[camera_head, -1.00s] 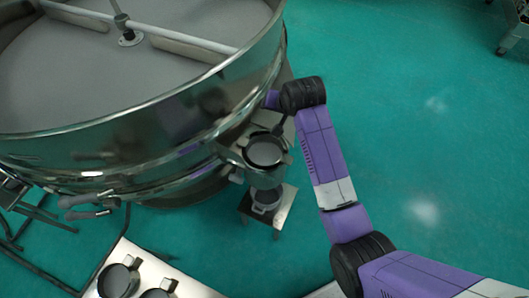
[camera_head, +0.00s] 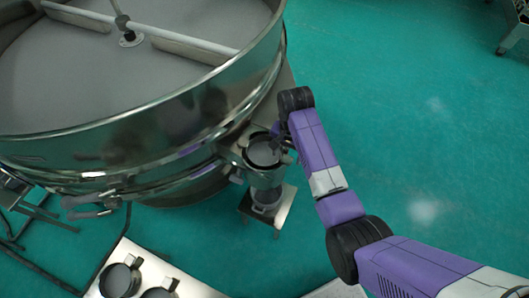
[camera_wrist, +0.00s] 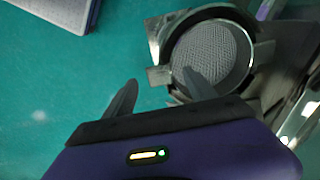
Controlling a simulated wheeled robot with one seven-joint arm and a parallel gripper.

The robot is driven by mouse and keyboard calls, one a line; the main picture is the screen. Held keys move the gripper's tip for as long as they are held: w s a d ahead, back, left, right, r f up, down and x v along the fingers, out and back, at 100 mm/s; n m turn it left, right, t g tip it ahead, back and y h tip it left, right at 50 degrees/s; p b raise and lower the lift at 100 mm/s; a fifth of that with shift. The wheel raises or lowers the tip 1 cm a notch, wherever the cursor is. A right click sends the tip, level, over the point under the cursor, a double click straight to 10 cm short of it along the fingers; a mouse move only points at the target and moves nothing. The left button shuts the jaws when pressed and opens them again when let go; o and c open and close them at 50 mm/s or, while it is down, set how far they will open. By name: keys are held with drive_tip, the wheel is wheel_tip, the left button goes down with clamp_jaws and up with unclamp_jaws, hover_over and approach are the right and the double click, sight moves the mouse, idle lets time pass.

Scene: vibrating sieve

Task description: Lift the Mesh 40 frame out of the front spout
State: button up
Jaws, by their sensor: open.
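The Mesh 40 frame (camera_head: 263,153) is a round dark-rimmed sieve seated in the front spout (camera_head: 232,150) of the big steel sieve. In the wrist view its grey mesh (camera_wrist: 212,55) shows inside a metal holder, and a small tab (camera_wrist: 158,75) sticks out at its left. My gripper (camera_wrist: 160,79) is open and empty. Its right finger overlaps the near left part of the frame; its left finger is outside, over the floor. The tab appears between the fingers. I cannot tell whether either finger touches. In the head view my wrist partly hides the frame's upper right side.
The sieve's large steel drum (camera_head: 190,125) rises close behind the spout. A small container (camera_head: 267,198) stands on a low stand below it. A pale table (camera_head: 200,290) at the bottom left holds two other round frames.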

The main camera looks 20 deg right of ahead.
drive_tip(key=shift+f, duration=0.95)
clamp_jaws()
drive_tip(key=shift+r, duration=0.1)
